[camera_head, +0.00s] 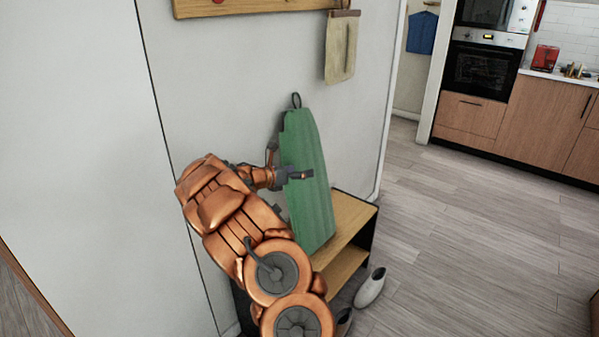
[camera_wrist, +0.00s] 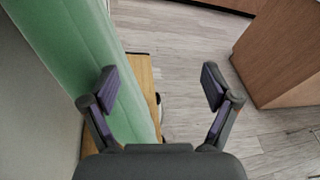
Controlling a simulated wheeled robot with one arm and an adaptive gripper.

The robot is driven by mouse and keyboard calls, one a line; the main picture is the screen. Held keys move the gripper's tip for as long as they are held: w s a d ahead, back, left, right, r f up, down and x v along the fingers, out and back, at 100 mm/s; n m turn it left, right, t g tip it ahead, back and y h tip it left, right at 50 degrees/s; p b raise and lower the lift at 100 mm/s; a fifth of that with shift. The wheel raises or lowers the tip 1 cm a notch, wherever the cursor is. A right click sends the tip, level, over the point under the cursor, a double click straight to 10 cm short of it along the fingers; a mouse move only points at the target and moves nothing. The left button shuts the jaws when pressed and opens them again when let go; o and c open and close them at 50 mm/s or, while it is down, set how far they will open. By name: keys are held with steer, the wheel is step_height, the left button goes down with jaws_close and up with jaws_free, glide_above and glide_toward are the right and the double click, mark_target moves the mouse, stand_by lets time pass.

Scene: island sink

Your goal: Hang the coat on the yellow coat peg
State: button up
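The green coat (camera_head: 308,185) is a long flat piece with a dark loop at its top. It is upright and slightly tilted against the wall, its lower end at the wooden bench. In the wrist view the coat (camera_wrist: 75,60) fills the left side, beside and behind the left finger. My gripper (camera_head: 289,163) is at the coat's upper half. In the wrist view my gripper (camera_wrist: 160,87) has its fingers wide apart with nothing between them; whether a finger touches the coat is unclear. A wooden peg rail (camera_head: 265,7) is cut off by the top edge; no yellow peg is visible.
A beige hanging item (camera_head: 341,48) is at the rail's right end. The bench (camera_head: 352,217) stands below, with a pale shoe (camera_head: 370,288) on the floor beside it. Kitchen cabinets (camera_head: 530,120) are at the far right. The floor between is clear.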

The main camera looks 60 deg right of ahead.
steer(key=v, duration=1.2)
stand_by(0.3)
steer(key=s+a+r+m+y+p, duration=0.2)
steer(key=s+a+r+m, duration=0.25)
steer(key=a, duration=0.25)
steer(key=s+a+r+m+y+p, duration=0.2)
steer(key=s+a+r+m, duration=0.3)
steer(key=a, duration=0.3)
steer(key=s+a+m+t+y+p, duration=0.1)
steer(key=s+a+m+y+p, duration=0.1)
steer(key=a, duration=1)
steer(key=s+a+r+m+t+y+p, duration=0.1)
steer(key=s+a+m+y+p, duration=0.1)
steer(key=s+a, duration=0.5)
steer(key=s+a+m+t+y+p, duration=0.2)
steer(key=a+y, duration=0.4)
steer(key=a, duration=1.2)
steer(key=shift+s+a+r+m+p, duration=0.4)
steer(key=shift+s+p, duration=0.25)
steer(key=shift+s, duration=0.55)
